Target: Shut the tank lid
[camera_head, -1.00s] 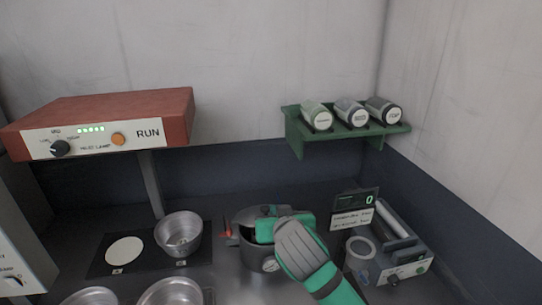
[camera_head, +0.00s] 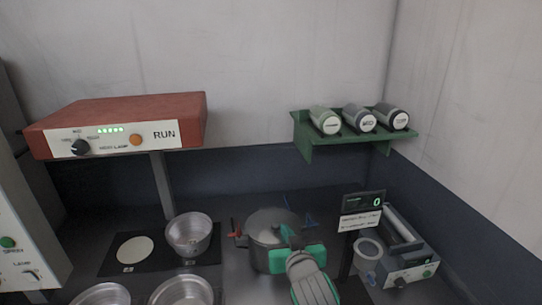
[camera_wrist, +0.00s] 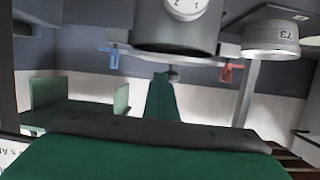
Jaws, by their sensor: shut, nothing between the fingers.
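The tank is a grey metal pot (camera_head: 262,256) on the dark counter, with a red handle (camera_head: 237,230) on its left and a blue handle (camera_head: 309,219) on its right. Its grey round lid (camera_head: 268,220) appears to lie level across the top; whether it is latched cannot be told. My green and grey gripper (camera_head: 288,236) is shut and empty at the lid's front right edge, hiding part of it; I cannot tell if they touch. In the wrist view the pot (camera_wrist: 175,38) shows at the top, with a round label or dial.
A metal pan (camera_head: 188,238) stands on the black mat left of the tank. More pans (camera_head: 182,291) are at the front. A grey device (camera_head: 408,268) with a display sits to the right. A red RUN box (camera_head: 120,125) and green shelf (camera_head: 345,142) are above.

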